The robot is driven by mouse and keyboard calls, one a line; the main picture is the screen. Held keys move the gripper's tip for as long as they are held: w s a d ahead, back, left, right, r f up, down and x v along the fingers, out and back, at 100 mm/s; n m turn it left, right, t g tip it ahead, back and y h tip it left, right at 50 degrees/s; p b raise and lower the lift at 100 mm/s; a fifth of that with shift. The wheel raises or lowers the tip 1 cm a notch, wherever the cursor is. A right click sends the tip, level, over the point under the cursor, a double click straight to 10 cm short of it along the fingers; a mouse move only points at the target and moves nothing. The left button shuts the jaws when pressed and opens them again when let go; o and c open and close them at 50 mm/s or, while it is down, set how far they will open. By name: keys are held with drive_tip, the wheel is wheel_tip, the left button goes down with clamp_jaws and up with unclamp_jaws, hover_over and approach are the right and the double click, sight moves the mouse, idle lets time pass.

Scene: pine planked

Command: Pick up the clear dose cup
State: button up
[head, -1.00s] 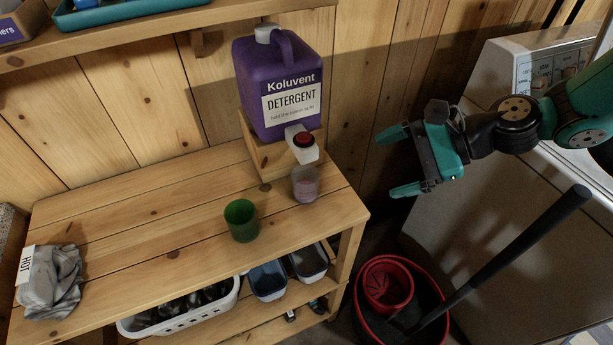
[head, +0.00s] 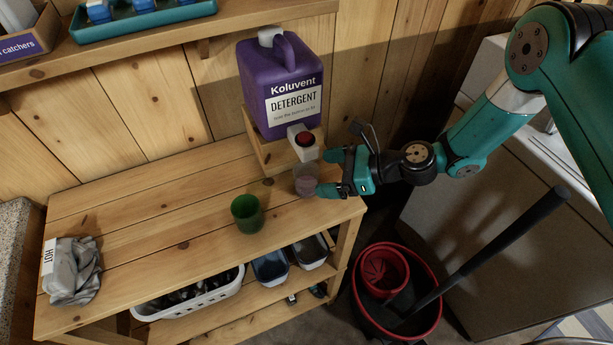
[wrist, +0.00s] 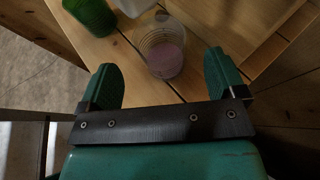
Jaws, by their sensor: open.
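The clear dose cup (head: 305,184) stands upright on the wooden bench, below the red-buttoned spout of the purple detergent jug (head: 281,85). It holds some pinkish-purple contents. In the wrist view the cup (wrist: 164,50) is just ahead of the fingertips, roughly between their lines. My gripper (head: 326,172) is open, coming in from the right at the cup's height; its fingers also show spread in the wrist view (wrist: 165,72). In the head view the fingertips overlap the cup's right edge; I cannot tell whether they touch it.
A green cup (head: 247,213) stands left of the dose cup. The jug rests on a wooden stand (head: 268,153) close behind. A grey cloth (head: 75,272) lies at the bench's left end. A red bucket (head: 428,325) with a dark handle is on the floor at right.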

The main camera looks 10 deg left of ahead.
sight(306, 176)
drive_tip(key=p+x, duration=0.2)
drive_tip(key=x, duration=0.3)
drive_tip(key=shift+a+f, duration=0.25)
drive_tip(key=shift+c, duration=0.5)
drive_tip(key=c, duration=0.9)
